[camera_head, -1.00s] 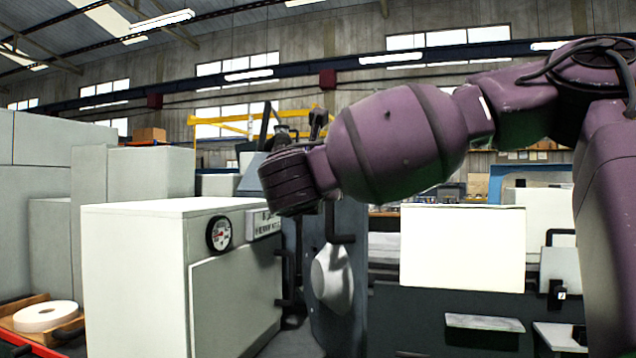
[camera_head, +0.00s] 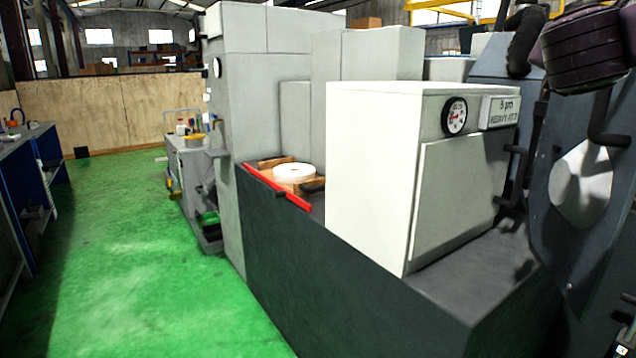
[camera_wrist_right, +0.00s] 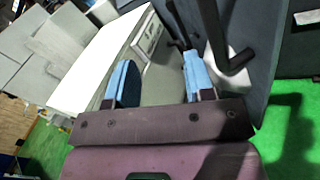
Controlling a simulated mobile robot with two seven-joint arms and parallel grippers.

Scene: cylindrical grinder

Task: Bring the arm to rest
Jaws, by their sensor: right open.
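My right gripper (camera_wrist_right: 159,80) is open in the right wrist view, its two blue-padded fingers apart with nothing held between them. Beyond the fingers is the white-topped machine housing (camera_wrist_right: 98,60). In the head view part of my right arm (camera_head: 585,50), dark and purple, shows at the upper right, in front of the grinder. The right gripper's fingers cannot be made out there. My left gripper is in neither view.
The white housing (camera_head: 375,170) with a round gauge (camera_head: 455,116) stands on the dark machine bed (camera_head: 400,305) close to my right arm. A white grinding wheel (camera_head: 295,173) lies left of it. Green floor (camera_head: 130,260) is open at left, beside a blue workbench (camera_head: 45,160).

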